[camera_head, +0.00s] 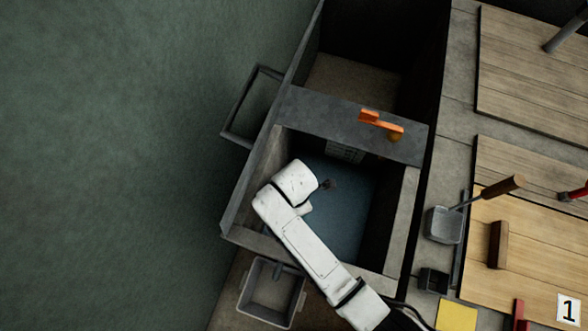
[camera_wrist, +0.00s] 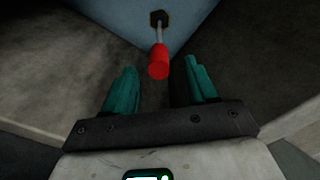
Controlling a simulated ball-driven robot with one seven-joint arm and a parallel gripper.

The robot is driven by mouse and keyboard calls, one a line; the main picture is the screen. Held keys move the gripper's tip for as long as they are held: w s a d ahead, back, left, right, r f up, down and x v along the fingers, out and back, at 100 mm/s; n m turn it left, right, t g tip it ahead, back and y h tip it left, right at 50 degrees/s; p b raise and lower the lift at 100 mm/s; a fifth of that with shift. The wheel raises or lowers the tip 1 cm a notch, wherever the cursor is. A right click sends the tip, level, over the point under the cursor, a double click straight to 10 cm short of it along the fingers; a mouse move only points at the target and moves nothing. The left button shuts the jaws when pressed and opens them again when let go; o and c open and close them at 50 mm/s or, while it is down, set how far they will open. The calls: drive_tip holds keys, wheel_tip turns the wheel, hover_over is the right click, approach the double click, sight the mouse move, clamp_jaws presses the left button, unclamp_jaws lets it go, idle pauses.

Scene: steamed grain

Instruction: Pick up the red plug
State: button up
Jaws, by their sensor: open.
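The red plug (camera_wrist: 158,62) shows in the wrist view as a red cylindrical handle on a thin metal rod. The rod leads to a dark base (camera_wrist: 158,18) on a blue-grey surface. My gripper (camera_wrist: 160,67) is open, with one teal finger on each side in the picture. The red handle appears between the fingertips, with gaps to both; I cannot tell how deep it lies between them. In the head view my white arm reaches over the blue-floored basin (camera_head: 340,205). The red plug cannot be made out there, and my gripper is mostly hidden by the arm.
Grey basin walls surround my gripper. An orange object (camera_head: 381,124) lies on the grey divider (camera_head: 300,105). Wooden boards (camera_head: 535,70) with tools are at right. A small grey bin (camera_head: 270,290) hangs at the basin's near side.

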wheel_tip(320, 180, down, 5)
drive_tip(key=shift+a+f, duration=0.1)
idle(0.3)
clamp_jaws()
idle(0.4)
